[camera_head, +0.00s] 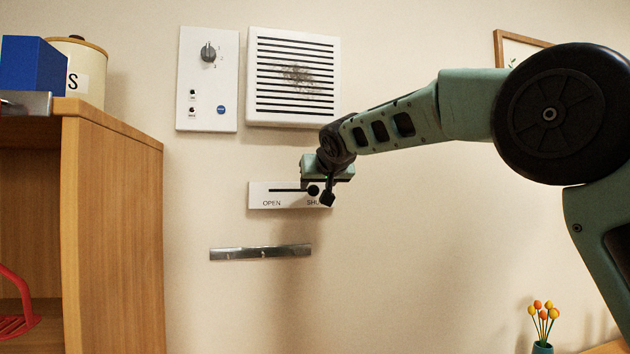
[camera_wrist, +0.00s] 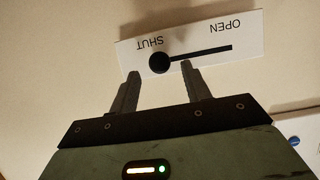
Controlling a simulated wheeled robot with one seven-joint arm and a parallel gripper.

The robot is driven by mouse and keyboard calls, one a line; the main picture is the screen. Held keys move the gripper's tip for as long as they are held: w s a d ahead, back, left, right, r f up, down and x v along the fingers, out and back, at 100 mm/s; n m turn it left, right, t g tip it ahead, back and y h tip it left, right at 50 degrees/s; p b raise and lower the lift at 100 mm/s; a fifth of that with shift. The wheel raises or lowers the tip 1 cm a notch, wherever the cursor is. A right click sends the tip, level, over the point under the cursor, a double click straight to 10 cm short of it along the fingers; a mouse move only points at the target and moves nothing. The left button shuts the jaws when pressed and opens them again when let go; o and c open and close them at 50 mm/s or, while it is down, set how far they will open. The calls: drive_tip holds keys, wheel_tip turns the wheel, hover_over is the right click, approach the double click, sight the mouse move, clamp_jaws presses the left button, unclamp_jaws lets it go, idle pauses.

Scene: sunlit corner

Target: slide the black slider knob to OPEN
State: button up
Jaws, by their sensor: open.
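The black slider knob (camera_head: 313,190) sits at the SHUT end of the slot in a white plate (camera_head: 258,188) on the wall. OPEN is printed at the plate's left end in the head view; the SHUT label is partly covered by my gripper. In the wrist view the plate (camera_wrist: 195,58) appears upside down, with the knob (camera_wrist: 159,62) at the slot's left end. My gripper (camera_wrist: 160,68) is open, its two fingers on either side of the knob. Whether either finger touches it, I cannot tell. My gripper also shows in the head view (camera_head: 322,196).
Above the plate are a slatted white vent (camera_head: 292,113) and a white panel with a dial (camera_head: 208,110). A metal strip (camera_head: 260,253) is on the wall below. A wooden shelf unit (camera_head: 115,240) stands at left. The wall left of the plate is clear.

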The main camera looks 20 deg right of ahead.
sight(314, 188)
drive_tip(key=shift+p+x, duration=0.35)
drive_tip(key=shift+x, duration=1.15)
clamp_jaws()
drive_tip(key=a+b, duration=0.1)
drive_tip(key=a, duration=0.8)
drive_tip(key=shift+a+b, duration=0.25)
drive_tip(key=shift+b, duration=0.05)
unclamp_jaws()
drive_tip(key=shift+a, duration=0.1)
drive_tip(key=b+v, duration=0.6)
drive_tip(key=v, duration=1.1)
drive_tip(key=shift+s, duration=0.2)
